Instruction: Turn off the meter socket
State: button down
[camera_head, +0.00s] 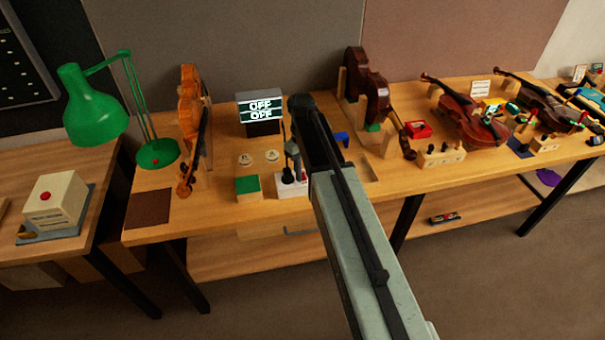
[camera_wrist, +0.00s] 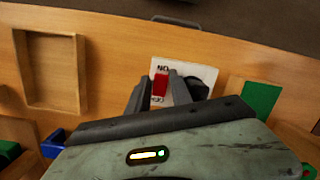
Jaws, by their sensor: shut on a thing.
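A white plate (camera_wrist: 208,74) with dark lettering and a red switch part (camera_wrist: 160,84) lies on the bench in the wrist view. The same white plate (camera_head: 291,191) shows in the head view, partly hidden by my arm. My gripper (camera_wrist: 159,90) is down at the plate, its fingers on either side of the red part and shut on it. A black round part (camera_wrist: 197,88) sits right of the fingers. A display box (camera_head: 261,112) behind the plate reads "OFF" on two lines. Which part is the meter socket is not clearly labelled.
A green-topped block (camera_head: 248,187) stands left of the plate, and two round discs (camera_head: 258,157) lie behind it. A shallow wooden tray (camera_wrist: 50,75) is left in the wrist view.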

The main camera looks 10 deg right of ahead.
jog(key=shift+w+g, duration=0.15)
jog(key=shift+g, duration=0.45)
jog(key=c, duration=1.4)
grip_release()
jog(key=shift+c, duration=0.2)
jog(key=shift+r, duration=0.1)
jog(key=p+v, duration=0.7)
jog(key=shift+r, duration=0.3)
jog(key=shift+w+f, duration=0.1)
jog(key=shift+f, duration=0.05)
